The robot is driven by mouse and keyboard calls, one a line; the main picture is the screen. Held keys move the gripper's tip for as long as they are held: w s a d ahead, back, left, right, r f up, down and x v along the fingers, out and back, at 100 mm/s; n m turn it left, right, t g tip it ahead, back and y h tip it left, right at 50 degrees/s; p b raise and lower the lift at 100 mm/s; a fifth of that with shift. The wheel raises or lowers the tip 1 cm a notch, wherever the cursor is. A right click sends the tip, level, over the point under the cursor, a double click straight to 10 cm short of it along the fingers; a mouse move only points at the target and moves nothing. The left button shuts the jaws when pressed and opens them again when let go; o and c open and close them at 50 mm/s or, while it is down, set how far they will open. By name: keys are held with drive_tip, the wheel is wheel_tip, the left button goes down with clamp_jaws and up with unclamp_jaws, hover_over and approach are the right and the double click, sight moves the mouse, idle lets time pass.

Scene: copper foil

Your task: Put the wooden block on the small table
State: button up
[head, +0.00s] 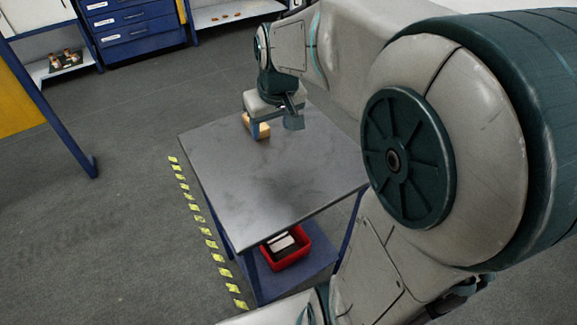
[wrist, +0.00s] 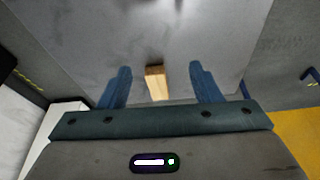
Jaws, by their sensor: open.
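The wooden block (head: 257,127) is pale wood and sits on the grey top of the small table (head: 270,185), near its far edge. In the wrist view the block (wrist: 156,82) lies between the two blue fingers, with a gap on each side. My gripper (head: 275,126) is at the block at the far side of the table. In the wrist view my gripper (wrist: 160,85) is open, with its fingers apart and not touching the block. In the head view the gripper hides part of the block.
A red bin (head: 286,248) with light items stands on the table's lower shelf. Yellow-black floor tape (head: 200,230) runs along the table's left side. Blue drawers (head: 135,28) and white shelves stand at the back. The rest of the tabletop is clear.

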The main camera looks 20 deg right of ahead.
drive_tip(key=shift+m+g, duration=0.8)
drive_tip(key=s+f, duration=0.1)
drive_tip(key=s, duration=0.4)
drive_tip(key=s+f, duration=0.2)
drive_tip(key=s, duration=0.3)
drive_tip(key=s+f, duration=0.2)
drive_tip(key=s, duration=0.2)
drive_tip(key=shift+s+a, duration=0.1)
drive_tip(key=shift+s, duration=0.3)
drive_tip(key=shift+r, duration=0.1)
